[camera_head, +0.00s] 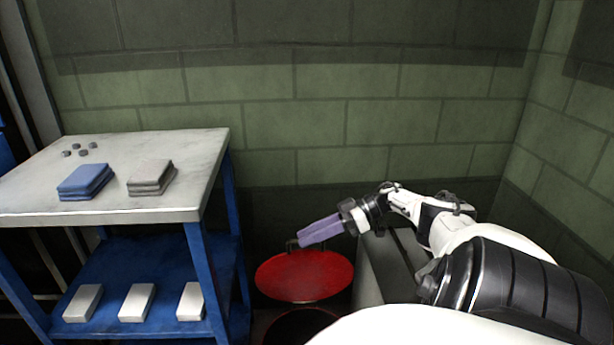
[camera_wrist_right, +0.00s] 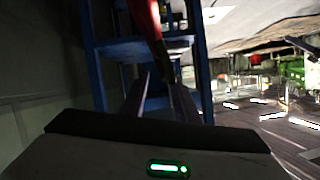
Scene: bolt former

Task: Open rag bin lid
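The rag bin's round red lid (camera_head: 305,275) is raised and tilted up behind the bin's dark opening (camera_head: 300,328), which is cut off by the lower edge of the head view. A small dark handle (camera_head: 291,244) sits at the lid's upper edge. My right gripper (camera_head: 302,241) is at that handle, its purple fingers pointing left. In the right wrist view the two fingers (camera_wrist_right: 160,84) stand apart with a gap between them. The red lid (camera_wrist_right: 147,18) shows nearly edge-on just beyond the tips. Firm contact with the handle cannot be made out. My left gripper is out of view.
A blue-framed table (camera_head: 120,214) stands left of the bin, with a blue cloth stack (camera_head: 84,180), a grey cloth stack (camera_head: 151,178) and small grey pieces. White blocks (camera_head: 137,302) lie on its lower shelf. A grey box (camera_head: 377,265) stands right of the lid; a green block wall is behind.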

